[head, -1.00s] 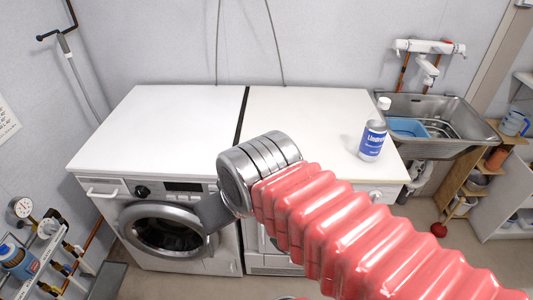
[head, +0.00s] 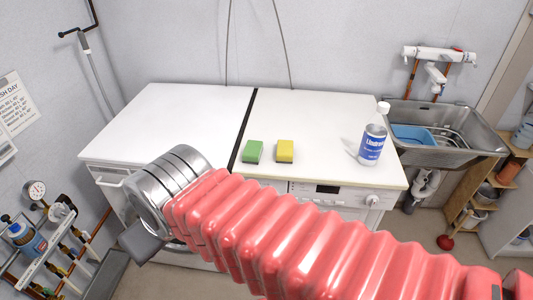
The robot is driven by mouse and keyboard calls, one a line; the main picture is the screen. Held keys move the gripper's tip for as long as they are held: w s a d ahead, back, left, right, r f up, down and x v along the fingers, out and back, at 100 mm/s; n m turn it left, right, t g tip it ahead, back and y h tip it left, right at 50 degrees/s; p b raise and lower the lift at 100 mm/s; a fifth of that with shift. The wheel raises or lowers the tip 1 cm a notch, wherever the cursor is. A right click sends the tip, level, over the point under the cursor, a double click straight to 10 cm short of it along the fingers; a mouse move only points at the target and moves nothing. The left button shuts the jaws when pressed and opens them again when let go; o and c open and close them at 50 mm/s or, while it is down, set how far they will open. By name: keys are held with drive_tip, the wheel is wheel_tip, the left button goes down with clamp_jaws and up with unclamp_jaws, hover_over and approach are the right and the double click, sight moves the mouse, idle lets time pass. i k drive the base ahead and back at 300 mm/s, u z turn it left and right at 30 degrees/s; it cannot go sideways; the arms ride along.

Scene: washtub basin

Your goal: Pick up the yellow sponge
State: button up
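The yellow sponge (head: 285,151) lies on the white top of the right-hand machine, near its front edge. A green sponge (head: 253,151) lies just to its left, with a small gap between them. My arm, in a red ribbed sleeve, crosses the front of the view from the lower right. My gripper (head: 138,243) is at the lower left, in front of the left machine, well away from the yellow sponge. Only a grey part of it shows past the metal wrist, and its fingertips cannot be made out.
A bottle with a blue label (head: 373,145) stands to the right of the sponges. A metal sink (head: 478,128) with a blue basin (head: 412,134) is at the right. The left machine's white top (head: 170,120) is bare. Gauges and pipes stand at lower left.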

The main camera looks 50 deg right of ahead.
sight(285, 150)
drive_tip(key=u, duration=0.8)
drive_tip(key=i, duration=0.85)
drive_tip(key=z, duration=1.8)
